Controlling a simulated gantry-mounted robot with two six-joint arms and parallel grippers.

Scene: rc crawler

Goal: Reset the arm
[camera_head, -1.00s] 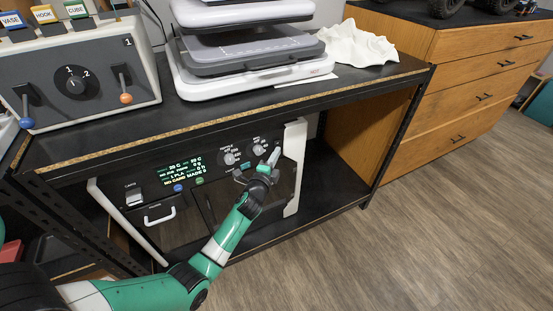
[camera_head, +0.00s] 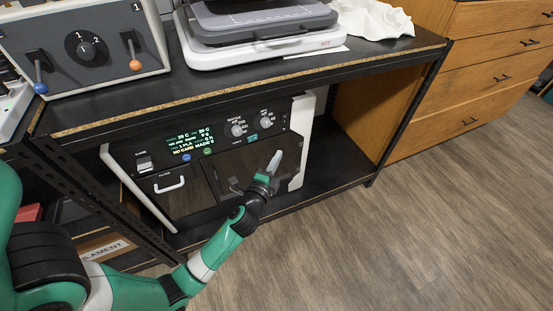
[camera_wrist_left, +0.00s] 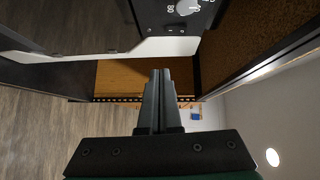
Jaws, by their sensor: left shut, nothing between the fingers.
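My left arm reaches in from the lower left of the head view. Its gripper (camera_head: 276,160) is in front of the right part of the machine with the lit display (camera_head: 190,144), on the lower shelf. In the left wrist view the two dark fingers (camera_wrist_left: 160,100) lie together, shut, with nothing between them. The machine's panel edge and a knob (camera_wrist_left: 187,7) show at the top of that view, apart from the fingertips. My right gripper is not in view.
The bench top (camera_head: 120,108) runs above the machine, with a lever box (camera_head: 85,50) and a flat white-and-grey device (camera_head: 262,30) on it. A shelf post (camera_head: 410,115) stands right of the machine. Wooden drawers (camera_head: 460,90) are further right. The floor (camera_head: 420,230) at lower right is clear.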

